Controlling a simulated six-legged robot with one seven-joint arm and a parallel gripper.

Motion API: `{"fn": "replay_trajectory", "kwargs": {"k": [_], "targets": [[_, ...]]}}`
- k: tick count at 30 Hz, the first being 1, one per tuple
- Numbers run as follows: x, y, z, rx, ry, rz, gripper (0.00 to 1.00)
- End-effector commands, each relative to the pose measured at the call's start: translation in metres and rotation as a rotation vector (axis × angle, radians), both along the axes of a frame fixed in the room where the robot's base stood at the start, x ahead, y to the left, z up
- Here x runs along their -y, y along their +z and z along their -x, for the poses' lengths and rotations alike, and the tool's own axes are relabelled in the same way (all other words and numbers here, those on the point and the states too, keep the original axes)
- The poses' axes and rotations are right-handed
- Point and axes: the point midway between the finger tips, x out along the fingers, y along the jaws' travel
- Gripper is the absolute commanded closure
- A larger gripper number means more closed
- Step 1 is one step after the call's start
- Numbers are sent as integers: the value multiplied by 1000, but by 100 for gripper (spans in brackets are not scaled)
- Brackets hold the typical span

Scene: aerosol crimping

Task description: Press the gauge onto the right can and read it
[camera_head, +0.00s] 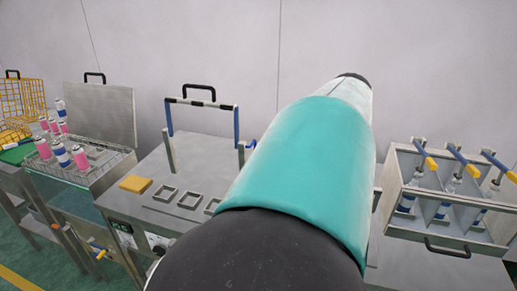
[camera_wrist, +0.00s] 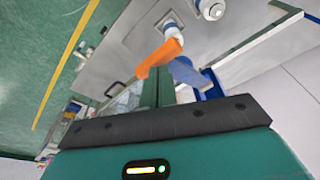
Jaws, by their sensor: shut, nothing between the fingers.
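In the head view, several pink-and-white and blue-and-white cans (camera_head: 60,153) stand in a wire rack on the left bench. Several bottle-like containers with blue lower parts (camera_head: 407,202) sit in a metal holder on the right. I cannot tell which can is the right can. I cannot make out a gauge in either view. My gripper (camera_wrist: 158,76) shows in the wrist view as dark green fingers, shut and holding nothing. An orange part (camera_wrist: 159,56) and a blue part (camera_wrist: 190,76) lie just beyond the fingertips. My arm hides the gripper in the head view.
The middle bench (camera_head: 140,212) carries square metal frames (camera_head: 165,193), a yellow block (camera_head: 135,184) and an upright blue-sided frame (camera_head: 169,140). The right metal holder (camera_head: 425,227) has yellow-and-blue levers (camera_head: 466,161) above it. A yellow wire basket (camera_head: 25,98) stands far left.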

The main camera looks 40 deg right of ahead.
Motion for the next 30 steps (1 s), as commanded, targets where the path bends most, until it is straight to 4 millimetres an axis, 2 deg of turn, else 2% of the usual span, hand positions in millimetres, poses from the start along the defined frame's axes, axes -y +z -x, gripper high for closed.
{"fn": "replay_trajectory", "kwargs": {"k": [30], "targets": [[-9,-45,5,-1,1,-1,100]]}}
